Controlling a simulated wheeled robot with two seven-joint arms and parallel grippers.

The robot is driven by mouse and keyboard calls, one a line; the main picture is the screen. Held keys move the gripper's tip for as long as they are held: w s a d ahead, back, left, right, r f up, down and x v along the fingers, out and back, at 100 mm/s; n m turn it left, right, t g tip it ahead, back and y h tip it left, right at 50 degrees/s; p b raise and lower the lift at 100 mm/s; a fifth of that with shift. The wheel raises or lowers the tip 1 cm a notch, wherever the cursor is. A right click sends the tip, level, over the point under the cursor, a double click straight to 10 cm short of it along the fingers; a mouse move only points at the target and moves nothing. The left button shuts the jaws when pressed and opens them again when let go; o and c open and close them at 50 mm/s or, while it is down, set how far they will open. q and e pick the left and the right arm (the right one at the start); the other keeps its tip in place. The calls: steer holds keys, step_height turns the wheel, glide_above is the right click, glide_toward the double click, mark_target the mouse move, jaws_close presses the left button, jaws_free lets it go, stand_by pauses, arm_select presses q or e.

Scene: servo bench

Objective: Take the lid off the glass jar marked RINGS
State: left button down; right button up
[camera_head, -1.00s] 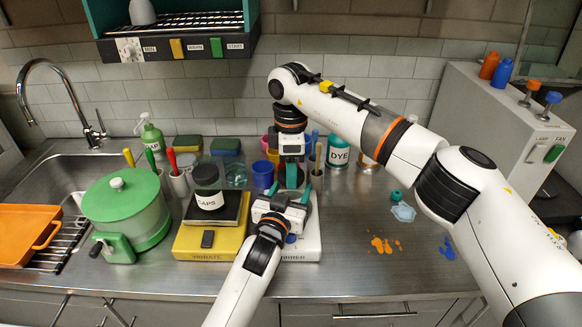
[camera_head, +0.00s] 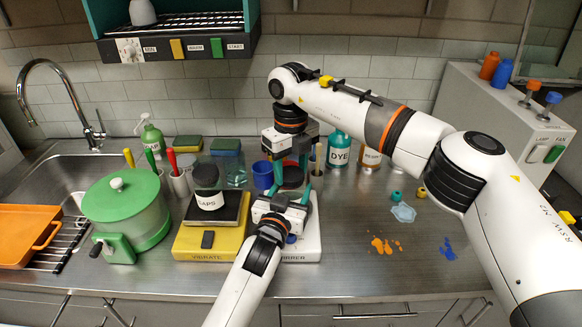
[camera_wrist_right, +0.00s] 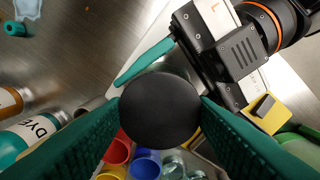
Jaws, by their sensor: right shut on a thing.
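My right gripper (camera_head: 289,180) points down over the white stirrer, its teal fingers apart. In the right wrist view it is shut on a round black lid (camera_wrist_right: 160,110); the lid also shows dark between the fingers in the head view (camera_head: 292,177). Clear glass shows faintly beside the lid in the wrist view. No RINGS label shows; my left gripper blocks that spot. One finger shows beyond the lid in the wrist view. I cannot tell if the lid is clear of its jar.
The black-lidded CAPS jar (camera_head: 209,201) stands on the yellow vibrate unit (camera_head: 187,243), close left. Cups (camera_head: 263,175) and the DYE bottle (camera_head: 339,150) stand behind. A green-lidded drum (camera_head: 125,215) is further left. Free bench (camera_head: 345,230) lies right, with orange and blue spills.

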arm_select(q)
steer(key=shift+f, duration=0.1)
arm_select(e)
steer(key=n, duration=1.3)
steer(key=shift+s+n, duration=0.1)
steer(key=shift+n, duration=0.2)
steer(key=n, duration=0.6)
steer(key=shift+n, duration=0.3)
steer(key=n, duration=0.8)
steer(key=shift+r, duration=0.2)
steer(key=shift+r, duration=1)
